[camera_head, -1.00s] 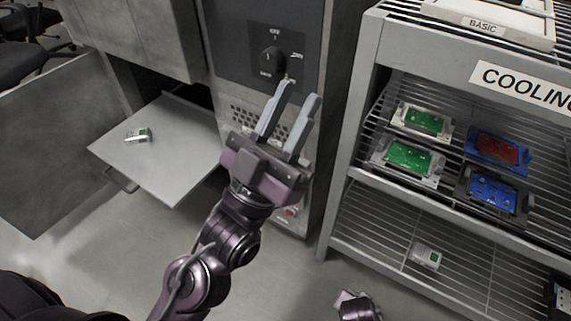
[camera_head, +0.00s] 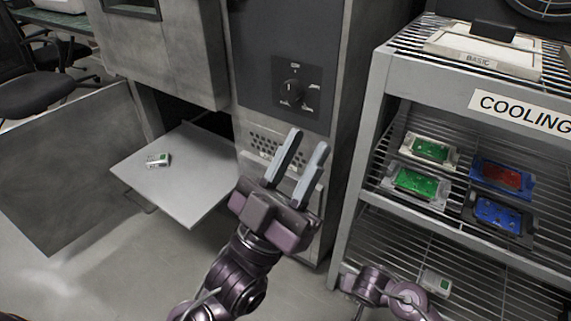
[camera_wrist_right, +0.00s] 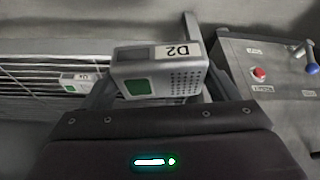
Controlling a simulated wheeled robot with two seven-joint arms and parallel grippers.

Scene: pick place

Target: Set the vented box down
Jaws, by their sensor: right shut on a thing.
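The vented box (camera_wrist_right: 186,82) is pale grey with a green panel, a dotted vent and a "D2" label. In the right wrist view my right gripper (camera_wrist_right: 160,76) is shut on it, one finger on each side. In the head view my right arm comes in at the bottom right; its gripper and the held box cannot be made out there. My left gripper (camera_head: 307,149) is open and empty, its fingers apart in front of the grey cabinet.
The "COOLING" rack (camera_head: 380,135) holds green, red and blue boards on its middle shelf. A similar small box (camera_head: 437,283) is on its lower shelf, also in the wrist view (camera_wrist_right: 78,80).

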